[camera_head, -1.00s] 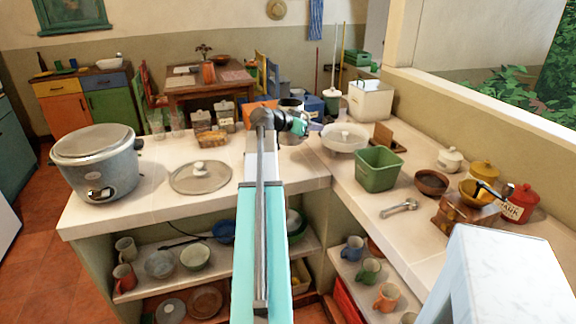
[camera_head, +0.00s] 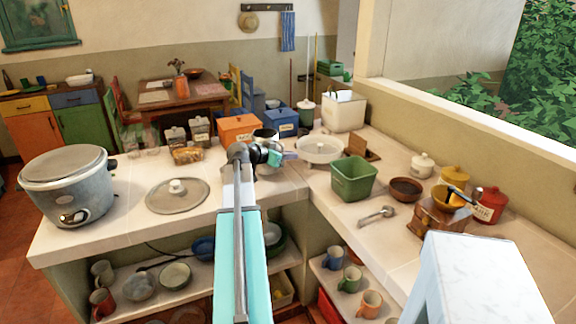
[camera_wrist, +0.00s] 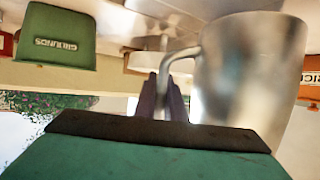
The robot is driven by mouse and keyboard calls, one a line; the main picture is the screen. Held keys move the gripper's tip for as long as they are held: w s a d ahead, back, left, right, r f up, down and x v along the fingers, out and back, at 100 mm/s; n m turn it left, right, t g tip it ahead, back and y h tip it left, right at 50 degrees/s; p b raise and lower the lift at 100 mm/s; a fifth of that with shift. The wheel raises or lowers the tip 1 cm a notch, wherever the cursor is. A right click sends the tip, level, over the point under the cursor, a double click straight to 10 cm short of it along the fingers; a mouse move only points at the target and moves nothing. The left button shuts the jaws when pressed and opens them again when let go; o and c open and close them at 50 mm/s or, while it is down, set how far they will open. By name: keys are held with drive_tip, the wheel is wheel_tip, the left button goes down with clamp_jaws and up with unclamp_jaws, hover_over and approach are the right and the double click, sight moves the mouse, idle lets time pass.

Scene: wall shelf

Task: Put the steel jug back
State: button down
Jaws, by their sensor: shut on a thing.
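The steel jug (camera_head: 265,135) is a shiny metal vessel, partly hidden behind my arm's end in the head view. It stands out near the back of the counter, by the orange box. In the wrist view the jug (camera_wrist: 250,75) fills the right side, with its handle towards the middle. My gripper (camera_wrist: 165,100) is shut on the handle; it also shows in the head view (camera_head: 284,155). I cannot tell whether the jug's base touches the counter.
A glass lid (camera_head: 178,196) and large cooker (camera_head: 66,185) are left. Bare counter lies nearer me.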

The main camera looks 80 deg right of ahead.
idle(0.3)
drive_tip(key=shift+f+p, duration=0.4)
drive_tip(key=shift+f, duration=1.5)
drive_tip(key=c, duration=1.8)
unclamp_jaws()
drive_tip(key=shift+c, duration=0.2)
drive_tip(key=b+v, duration=0.2)
drive_tip(key=v, duration=1)
